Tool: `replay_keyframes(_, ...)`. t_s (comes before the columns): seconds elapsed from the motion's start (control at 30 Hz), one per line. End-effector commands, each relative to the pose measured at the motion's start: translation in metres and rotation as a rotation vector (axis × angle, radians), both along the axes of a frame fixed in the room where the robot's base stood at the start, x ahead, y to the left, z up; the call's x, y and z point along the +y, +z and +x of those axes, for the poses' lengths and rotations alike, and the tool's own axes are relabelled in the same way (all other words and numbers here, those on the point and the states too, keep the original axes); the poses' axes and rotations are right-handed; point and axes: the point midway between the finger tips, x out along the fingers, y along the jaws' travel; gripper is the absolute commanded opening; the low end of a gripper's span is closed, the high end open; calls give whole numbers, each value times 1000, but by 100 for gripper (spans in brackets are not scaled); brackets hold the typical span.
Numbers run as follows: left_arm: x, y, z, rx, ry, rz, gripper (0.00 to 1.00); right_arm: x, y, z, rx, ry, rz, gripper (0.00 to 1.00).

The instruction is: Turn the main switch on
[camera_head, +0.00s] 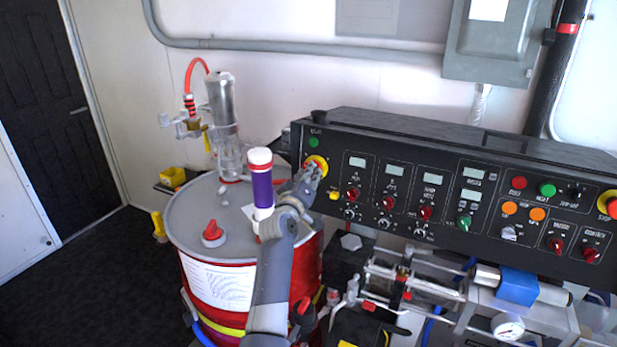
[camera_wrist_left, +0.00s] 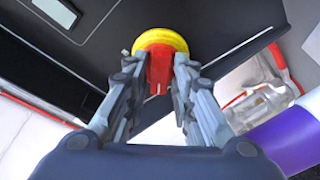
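The main switch (camera_head: 317,164) is a red handle on a round yellow plate at the left end of the black control panel (camera_head: 420,135). In the left wrist view the switch (camera_wrist_left: 160,58) lies straight ahead, its red handle between the two finger ends. My left gripper (camera_head: 308,178) reaches up to it from below, and its fingers partly cover it in the head view. In the left wrist view the left gripper (camera_wrist_left: 160,75) has its fingers drawn in against the handle's two sides. My right gripper is not in view.
A red drum (camera_head: 305,265) with a grey lid stands left of the panel. A white and purple cylinder (camera_head: 262,185) rises close beside my left forearm. Several knobs and displays fill the panel to the right. Pipes and valves (camera_head: 420,285) crowd the space below.

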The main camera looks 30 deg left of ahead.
Motion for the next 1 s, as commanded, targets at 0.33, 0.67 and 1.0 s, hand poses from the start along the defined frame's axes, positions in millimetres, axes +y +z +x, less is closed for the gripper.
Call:
replay_keyframes(0.33,0,0,0,-1,-1,6,0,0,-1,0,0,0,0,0)
replay_keyframes(0.67,2,-4,0,-1,-23,136,0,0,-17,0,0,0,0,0)
replay_keyframes(1.0,5,-5,0,-1,-77,434,0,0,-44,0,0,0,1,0)
